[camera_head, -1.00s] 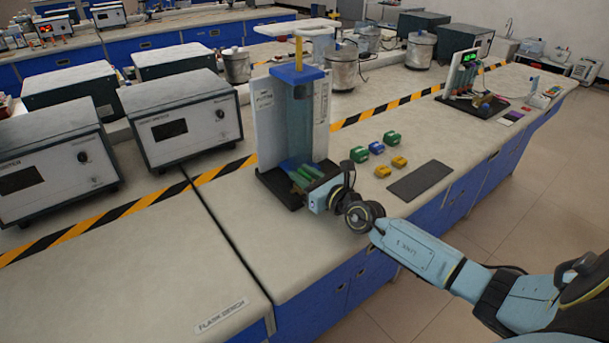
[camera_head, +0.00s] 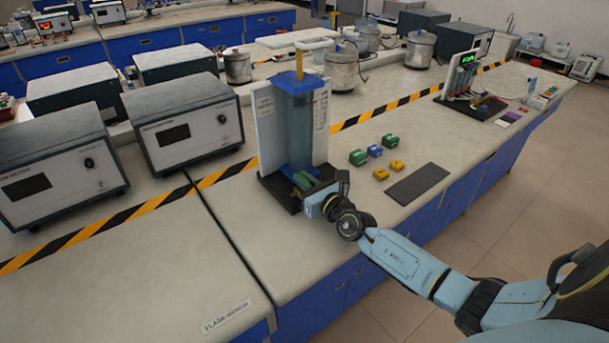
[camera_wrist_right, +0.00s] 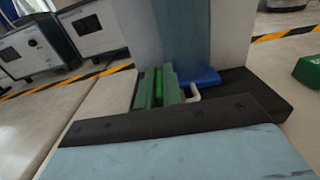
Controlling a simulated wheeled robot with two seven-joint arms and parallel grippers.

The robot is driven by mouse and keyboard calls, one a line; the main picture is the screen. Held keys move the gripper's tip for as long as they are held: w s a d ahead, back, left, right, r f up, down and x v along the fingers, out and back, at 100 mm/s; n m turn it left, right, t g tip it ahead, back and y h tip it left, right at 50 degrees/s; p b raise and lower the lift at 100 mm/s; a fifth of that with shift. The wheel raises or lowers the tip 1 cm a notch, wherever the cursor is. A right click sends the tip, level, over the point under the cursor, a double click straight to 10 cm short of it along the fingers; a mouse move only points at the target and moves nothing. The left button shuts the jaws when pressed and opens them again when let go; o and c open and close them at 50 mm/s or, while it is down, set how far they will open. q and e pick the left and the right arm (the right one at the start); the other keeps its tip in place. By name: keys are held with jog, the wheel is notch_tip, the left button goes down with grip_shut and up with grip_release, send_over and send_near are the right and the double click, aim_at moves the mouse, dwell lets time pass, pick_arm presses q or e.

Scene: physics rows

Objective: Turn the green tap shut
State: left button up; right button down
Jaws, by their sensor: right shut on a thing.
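The green tap (camera_wrist_right: 158,87) is low at the front of the stand with the clear blue column (camera_head: 300,125). A blue part (camera_wrist_right: 200,77) sits right beside it in the right wrist view. My right gripper (camera_head: 304,182) reaches in over the stand's dark base (camera_head: 275,187) and is shut on the green tap. The wrist hides part of the tap in the head view. Which green pieces are tap and which are finger is hard to tell. My left gripper is not in view.
Green, blue and yellow blocks (camera_head: 375,151) and a dark mat (camera_head: 418,184) lie right of the stand. Grey instrument boxes (camera_head: 185,120) stand to the left. Striped tape (camera_head: 120,212) runs behind the stand. The bench front left of the stand is clear.

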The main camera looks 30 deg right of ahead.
jog(key=shift+f, duration=0.1)
jog(key=c, duration=1.5)
grip_release()
jog(key=shift+c, duration=0.2)
